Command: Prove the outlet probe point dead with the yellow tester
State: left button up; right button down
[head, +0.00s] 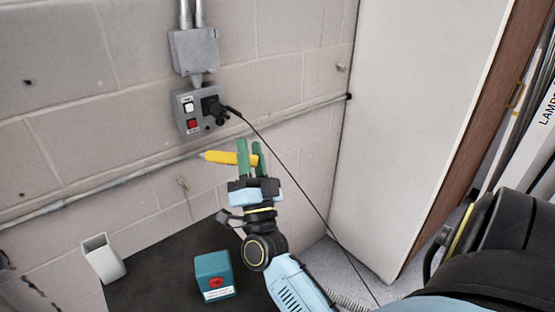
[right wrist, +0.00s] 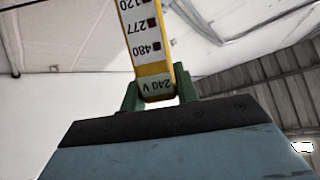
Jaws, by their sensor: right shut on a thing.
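The yellow tester (head: 220,157) is held crosswise between the green fingers of my right gripper (head: 249,158) in the head view. Its pale tip points left, in front of the block wall and below the outlet box. In the right wrist view the tester (right wrist: 145,45) shows voltage markings and a "240 V" label between the fingers (right wrist: 158,95). The grey outlet box (head: 186,113) on the wall has a white switch, a red switch and a black plug (head: 213,108) with a cable. The tester appears apart from the box. My left gripper is not in view.
A black cable (head: 285,165) runs from the plug down to the floor, passing right of my gripper. A conduit (head: 150,168) crosses the wall. A teal box with a red button (head: 215,276) and a white open container (head: 103,258) stand on the dark surface (head: 160,270). A white cabinet (head: 410,120) is at right.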

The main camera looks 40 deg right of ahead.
jog(key=s+d+m+g+h+b, duration=0.2)
jog(key=d+m+g+h, duration=0.15)
jog(key=d+h, duration=0.25)
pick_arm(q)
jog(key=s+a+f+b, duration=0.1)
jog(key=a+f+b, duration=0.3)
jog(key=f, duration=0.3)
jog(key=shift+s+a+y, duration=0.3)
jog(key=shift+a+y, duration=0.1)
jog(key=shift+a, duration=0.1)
pick_arm(e)
jog(key=w+d+g, duration=0.1)
jog(key=w, duration=0.7)
jog(key=shift+d+r+h, duration=0.15)
jog(key=shift+d+h, duration=0.15)
jog(key=shift+d, duration=0.05)
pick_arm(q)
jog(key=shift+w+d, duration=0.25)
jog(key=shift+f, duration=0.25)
pick_arm(e)
jog(key=shift+w+d, duration=0.1)
jog(key=shift+w, duration=0.35)
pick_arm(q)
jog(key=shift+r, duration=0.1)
